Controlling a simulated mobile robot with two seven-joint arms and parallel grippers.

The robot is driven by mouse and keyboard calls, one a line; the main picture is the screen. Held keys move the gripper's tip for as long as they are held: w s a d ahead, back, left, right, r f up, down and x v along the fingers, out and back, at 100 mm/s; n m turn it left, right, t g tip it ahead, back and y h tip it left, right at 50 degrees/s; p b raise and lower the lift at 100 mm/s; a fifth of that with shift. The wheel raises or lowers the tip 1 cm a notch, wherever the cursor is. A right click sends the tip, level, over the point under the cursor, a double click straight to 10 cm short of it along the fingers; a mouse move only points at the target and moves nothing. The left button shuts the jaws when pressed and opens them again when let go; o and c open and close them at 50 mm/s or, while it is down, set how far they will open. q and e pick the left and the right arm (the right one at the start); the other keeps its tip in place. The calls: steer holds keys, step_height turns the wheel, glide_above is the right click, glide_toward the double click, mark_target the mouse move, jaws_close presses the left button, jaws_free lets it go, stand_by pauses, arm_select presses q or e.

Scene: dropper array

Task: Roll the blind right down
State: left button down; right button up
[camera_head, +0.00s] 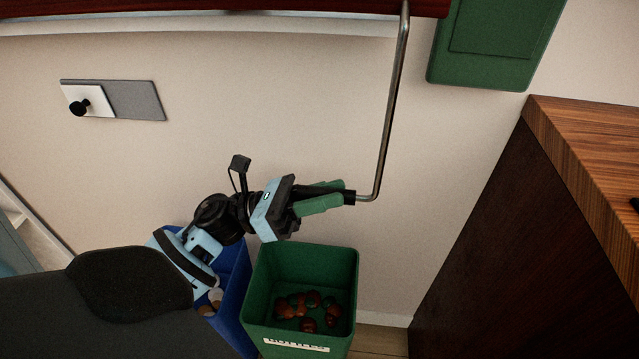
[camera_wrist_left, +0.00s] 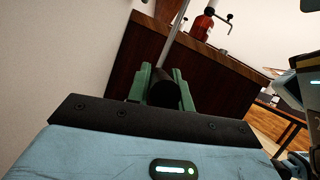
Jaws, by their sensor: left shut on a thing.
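The blind's crank (camera_head: 393,100) is a bent metal rod hanging from the dark red blind (camera_head: 230,5) at the top of the head view. Its lower end bends left into a dark handle (camera_head: 349,197). My left gripper (camera_head: 332,198), with green fingers, is shut on that handle. In the left wrist view the dark handle (camera_wrist_left: 164,92) sits between the two green fingers, and the thin rod (camera_wrist_left: 176,35) rises beyond it. Only the lower edge of the blind shows. My right gripper is not clearly seen in either view.
A green bin (camera_head: 351,262) with several brownish round things stands below my left gripper, beside a blue bin (camera_head: 238,290). A wooden cabinet (camera_head: 590,150) stands at right. A green box (camera_head: 490,45) and a grey plate with a black knob (camera_head: 135,100) are on the wall.

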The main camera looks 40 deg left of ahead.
arm_select(q)
steer(key=shift+f, duration=0.2)
steer(key=c, duration=1.3)
jaws_free()
steer(key=shift+o, duration=0.2)
steer(key=v, duration=0.8)
steer(key=shift+b, duration=0.3)
steer(key=shift+r, duration=0.1)
